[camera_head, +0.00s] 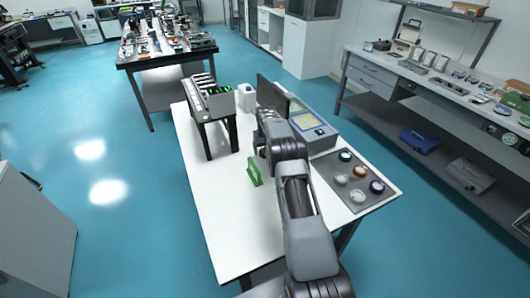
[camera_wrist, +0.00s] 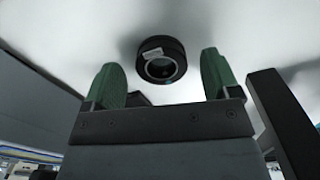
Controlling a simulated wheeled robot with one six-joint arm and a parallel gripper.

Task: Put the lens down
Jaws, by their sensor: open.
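The lens (camera_wrist: 160,48), a short black cylinder with a ringed front and a small white label, shows in the wrist view against the white tabletop. My gripper (camera_wrist: 161,64) has two green fingers, spread wide. The lens appears between the fingertips, with a clear gap on each side, so neither finger touches it. In the head view my arm reaches over the white table (camera_head: 215,215), and I cannot make out the lens there. A small green piece shows left of my arm; I cannot tell whether it is a fingertip.
A grey mat (camera_head: 336,197) with several round parts lies on the table's right side. A blue-grey instrument (camera_head: 312,131), a dark screen (camera_head: 271,97) and a slotted rack (camera_head: 209,104) stand toward the back. The table's left front is clear.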

